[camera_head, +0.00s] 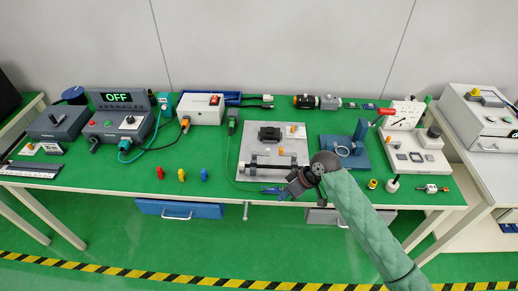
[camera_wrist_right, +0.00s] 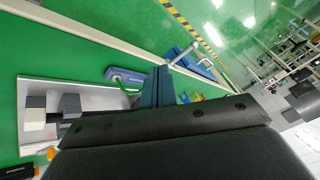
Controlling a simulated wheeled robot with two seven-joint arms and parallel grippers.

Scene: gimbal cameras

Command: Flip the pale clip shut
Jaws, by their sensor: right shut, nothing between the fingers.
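A light grey plate (camera_head: 246,140) lies on the green bench and carries a dark rail with small blocks. A pale block (camera_wrist_right: 34,113) sits beside a grey block (camera_wrist_right: 70,104) on this plate in the right wrist view. It looks like the pale clip, but I cannot tell its open or shut state. My left gripper is not in view.
A blue connector (camera_wrist_right: 124,76) with a green cable lies close to my right fingertips. A blue stand (camera_head: 344,148) is right of the plate. Red, yellow and blue pegs stand to the left (camera_head: 181,175). A blue drawer (camera_head: 180,210) hangs under the bench.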

